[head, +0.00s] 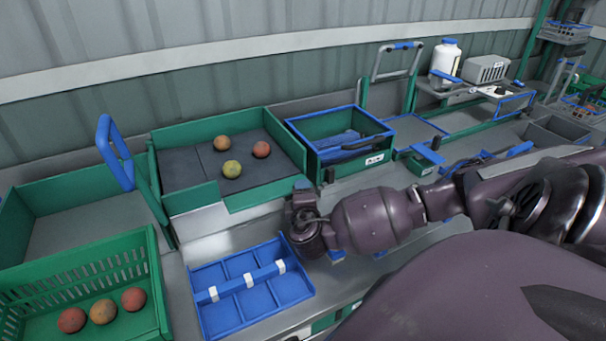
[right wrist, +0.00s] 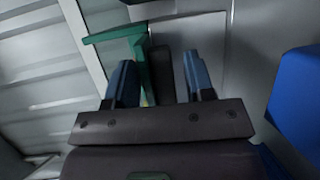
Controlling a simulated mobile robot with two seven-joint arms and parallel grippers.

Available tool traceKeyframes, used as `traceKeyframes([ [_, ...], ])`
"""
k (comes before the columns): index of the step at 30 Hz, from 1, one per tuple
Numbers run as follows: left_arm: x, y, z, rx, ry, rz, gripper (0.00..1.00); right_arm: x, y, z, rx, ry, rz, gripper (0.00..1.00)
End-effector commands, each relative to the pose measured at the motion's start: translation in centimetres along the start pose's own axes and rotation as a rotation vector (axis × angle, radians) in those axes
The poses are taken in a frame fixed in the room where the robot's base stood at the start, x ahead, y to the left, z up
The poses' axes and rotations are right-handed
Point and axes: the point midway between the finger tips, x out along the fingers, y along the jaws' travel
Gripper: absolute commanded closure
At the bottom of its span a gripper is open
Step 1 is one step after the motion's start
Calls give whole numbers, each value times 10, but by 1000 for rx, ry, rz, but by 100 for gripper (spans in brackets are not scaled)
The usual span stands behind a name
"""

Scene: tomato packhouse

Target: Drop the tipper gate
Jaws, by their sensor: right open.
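The green tipper tray (head: 291,150) with a dark bed stands behind and left of my right gripper, holding three tomatoes, two orange-red and one yellowish. Its front has a low green wall (head: 262,191); I cannot tell for certain which panel is the gate. My right gripper (head: 303,192) is at the tray's front right corner, its fingers mostly hidden by the wrist. In the right wrist view the gripper (right wrist: 160,82) is open, with a green panel (right wrist: 125,38) and a dark upright bar (right wrist: 163,72) between or beyond its blue-grey fingers; contact is unclear. My left gripper is out of view.
A blue divided tray (head: 225,312) lies in front of the tipper. A green crate (head: 158,290) with three tomatoes is at the lower left. A blue-rimmed green box (head: 300,123) stands close right of the tipper. A blue handle (head: 108,150) rises at left.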

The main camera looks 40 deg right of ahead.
Motion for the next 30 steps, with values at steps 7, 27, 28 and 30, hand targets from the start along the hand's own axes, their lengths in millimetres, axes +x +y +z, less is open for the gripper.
traceKeyframes([
  [7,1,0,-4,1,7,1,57,-27,0,0,2,2,-3,51],
  [27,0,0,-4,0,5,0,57,-108,-1,0,0,0,-2,51],
  [28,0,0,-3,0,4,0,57,-108,-1,0,0,0,-2,51],
  [30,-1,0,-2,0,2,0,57,-108,-1,0,0,0,-2,51],
])
